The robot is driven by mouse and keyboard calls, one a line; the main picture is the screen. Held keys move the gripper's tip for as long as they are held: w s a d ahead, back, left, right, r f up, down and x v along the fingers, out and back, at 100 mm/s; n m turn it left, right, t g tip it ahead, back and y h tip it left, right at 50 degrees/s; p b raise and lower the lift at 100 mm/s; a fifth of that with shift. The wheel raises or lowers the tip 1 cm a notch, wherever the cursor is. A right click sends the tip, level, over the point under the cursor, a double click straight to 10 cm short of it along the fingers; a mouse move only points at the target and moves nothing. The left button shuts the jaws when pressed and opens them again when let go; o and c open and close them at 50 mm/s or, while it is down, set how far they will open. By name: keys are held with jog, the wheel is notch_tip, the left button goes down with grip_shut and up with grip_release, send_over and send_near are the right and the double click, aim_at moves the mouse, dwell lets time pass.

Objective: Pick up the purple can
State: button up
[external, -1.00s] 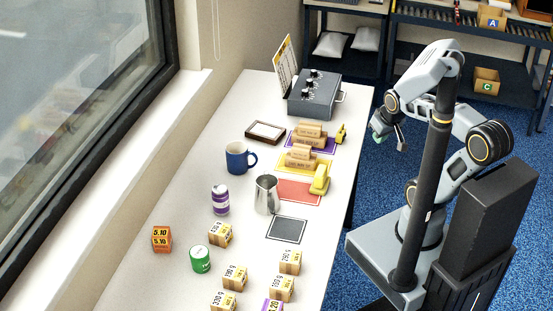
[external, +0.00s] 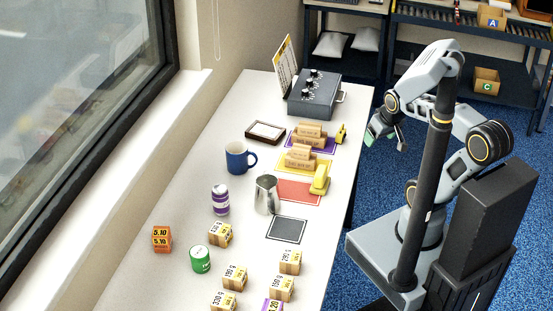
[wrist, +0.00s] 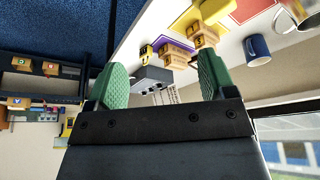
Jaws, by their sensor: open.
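The purple can (external: 221,200) has a white band and stands upright on the white table, left of the steel pitcher (external: 265,194) and below the blue mug (external: 238,158) in the external view. My gripper (external: 383,134) is off the table's right edge, well away from the can. In the wrist view my gripper (wrist: 160,85) shows two green fingers spread apart with nothing held between them. The can does not show in the wrist view.
A green can (external: 200,259), an orange box (external: 162,239) and several small cartons (external: 235,277) stand nearer the front. A grey control box (external: 314,94) stands at the back.

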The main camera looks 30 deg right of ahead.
jog(key=shift+o, duration=0.8)
jog(key=shift+a, duration=0.1)
